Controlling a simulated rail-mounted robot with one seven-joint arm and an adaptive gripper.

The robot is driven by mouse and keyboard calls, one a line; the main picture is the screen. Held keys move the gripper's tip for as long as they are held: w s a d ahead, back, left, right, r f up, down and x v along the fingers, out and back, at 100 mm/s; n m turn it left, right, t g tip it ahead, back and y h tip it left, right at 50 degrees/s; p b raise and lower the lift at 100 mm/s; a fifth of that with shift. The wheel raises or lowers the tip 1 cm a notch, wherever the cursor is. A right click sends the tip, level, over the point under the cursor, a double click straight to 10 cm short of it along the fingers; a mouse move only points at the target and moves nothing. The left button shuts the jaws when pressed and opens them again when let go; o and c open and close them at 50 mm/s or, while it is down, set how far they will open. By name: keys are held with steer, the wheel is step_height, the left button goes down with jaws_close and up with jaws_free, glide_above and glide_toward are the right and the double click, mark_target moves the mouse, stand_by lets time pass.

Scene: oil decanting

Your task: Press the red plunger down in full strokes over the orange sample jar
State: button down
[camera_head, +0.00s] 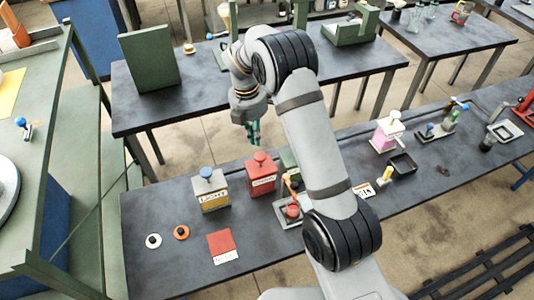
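A red can (262,180) with a pale label stands on the near dark bench. A red knob, the plunger (260,156), sits on top of it and looks raised. A small orange-red round thing, possibly the sample jar (293,211), sits on a grey tray (282,217) to the right, close beside my arm. An orange bent part (288,182) rises just behind it. My gripper (255,140), with teal fingers, points down in the picture just above the red plunger, apparently apart from it. Its fingers are too small to tell open from shut.
A cream can with a blue knob (210,190) stands left of the red can. A red-and-white card (222,246), an orange ring (181,233) and a white ring (153,241) lie at the front left. A pink-white can (386,133) and a black tray (403,164) stand right.

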mark_target(259, 156)
steer(key=shift+w+a, duration=0.1)
steer(key=shift+w, duration=0.2)
steer(key=shift+d+f+b, duration=0.2)
steer(key=shift+f+b, duration=0.5)
steer(key=shift+f, duration=0.05)
steer(key=f+b, duration=0.5)
steer(key=shift+w+d+f, duration=0.2)
steer(key=shift+f, duration=0.1)
